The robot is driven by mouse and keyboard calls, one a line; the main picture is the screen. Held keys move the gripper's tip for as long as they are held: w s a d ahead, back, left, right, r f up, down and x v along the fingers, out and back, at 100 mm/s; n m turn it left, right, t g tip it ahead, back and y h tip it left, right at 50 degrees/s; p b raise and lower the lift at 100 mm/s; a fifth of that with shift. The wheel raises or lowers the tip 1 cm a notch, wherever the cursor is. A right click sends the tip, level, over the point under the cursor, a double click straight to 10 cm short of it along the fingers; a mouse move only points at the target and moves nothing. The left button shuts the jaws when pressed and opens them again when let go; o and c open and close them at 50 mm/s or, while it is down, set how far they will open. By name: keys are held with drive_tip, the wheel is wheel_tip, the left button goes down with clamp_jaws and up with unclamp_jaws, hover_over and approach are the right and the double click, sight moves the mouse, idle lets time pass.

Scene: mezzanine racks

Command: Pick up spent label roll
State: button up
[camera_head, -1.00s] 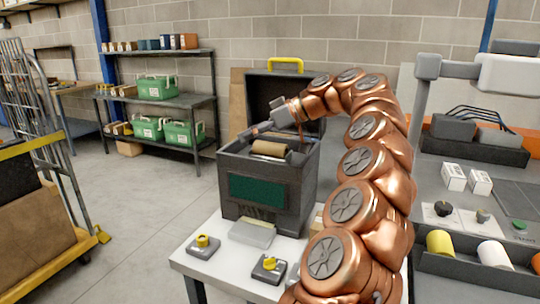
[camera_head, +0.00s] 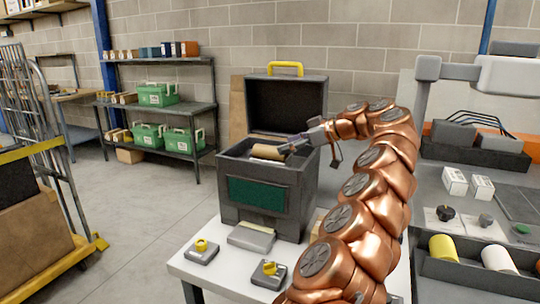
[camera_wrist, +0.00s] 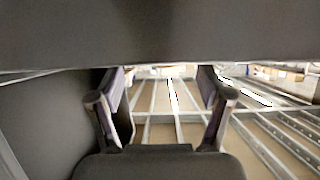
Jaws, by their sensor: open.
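A brown cardboard roll (camera_head: 268,151), which looks like the spent label roll, lies in the open top of a dark grey label printer (camera_head: 230,165) on the white table. The printer's lid (camera_head: 285,105) with a yellow handle stands up behind it. My gripper (camera_head: 287,147) is at the right end of the roll, over the printer opening. I cannot tell whether it touches the roll. In the wrist view my gripper (camera_wrist: 160,108) has its two fingers spread apart, with nothing seen between them but distant beams. The roll is not seen there.
Two small grey blocks with yellow knobs (camera_head: 201,245) (camera_head: 269,268) sit on the table's front. A workbench with white boxes (camera_head: 455,182) and a tray of rolls (camera_head: 443,248) stands right. A yellow-framed cart (camera_head: 50,270) is left. The floor between is clear.

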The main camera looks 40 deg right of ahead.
sight(274, 150)
drive_tip(key=shift+a+x, duration=0.25)
drive_tip(key=shift+x, duration=1.1)
drive_tip(key=shift+p+x, duration=0.3)
drive_tip(key=shift+x, duration=0.8)
drive_tip(key=shift+s+f, duration=0.1)
drive_tip(key=shift+f, duration=0.1)
drive_tip(key=shift+c, duration=0.4)
drive_tip(key=c, duration=1.1)
drive_tip(key=shift+r, duration=0.1)
